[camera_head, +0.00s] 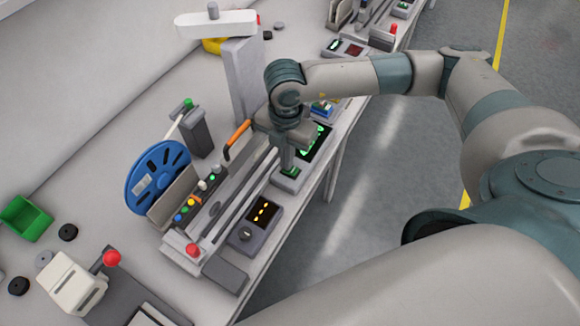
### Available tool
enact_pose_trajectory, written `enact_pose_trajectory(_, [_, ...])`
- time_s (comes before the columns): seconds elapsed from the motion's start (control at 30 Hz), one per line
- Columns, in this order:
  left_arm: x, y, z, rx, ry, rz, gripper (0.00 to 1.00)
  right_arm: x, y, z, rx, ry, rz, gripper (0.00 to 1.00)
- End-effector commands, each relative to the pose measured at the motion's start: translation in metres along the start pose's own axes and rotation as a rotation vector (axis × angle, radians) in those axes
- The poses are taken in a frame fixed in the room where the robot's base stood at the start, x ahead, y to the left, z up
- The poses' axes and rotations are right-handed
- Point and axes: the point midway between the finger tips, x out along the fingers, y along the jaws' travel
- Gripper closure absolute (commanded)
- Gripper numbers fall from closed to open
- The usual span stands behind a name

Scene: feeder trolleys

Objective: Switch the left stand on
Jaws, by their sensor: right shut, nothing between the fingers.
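A stand with a blue reel (158,177) is on the bench at centre left. It has a row of small coloured buttons (190,205), a red mushroom button (193,250) and a dark panel with orange marks (262,212) and a knob (245,233). A screen lit with green marks (316,142) sits farther along. My right gripper (287,166) is shut and empty, pointing down at a small box with a green top (289,173). Its tips hide part of that top, and I cannot tell whether they touch it. My left gripper is out of view.
An orange handle (238,139) and a grey upright (243,80) stand close to my right wrist. More equipment with a red button (393,28) lies at the top. A green bin (25,218) and a red-knobbed device (112,258) are at lower left. Open floor (375,170) lies right of the bench.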

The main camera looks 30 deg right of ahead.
Motion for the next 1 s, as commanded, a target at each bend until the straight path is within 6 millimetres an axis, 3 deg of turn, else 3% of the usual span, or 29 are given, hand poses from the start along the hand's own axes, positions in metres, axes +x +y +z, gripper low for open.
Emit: enact_pose_trajectory(1.0, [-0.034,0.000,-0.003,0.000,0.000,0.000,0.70,-0.066,0.000,0.000,0.000,0.001,0.001,1.00])
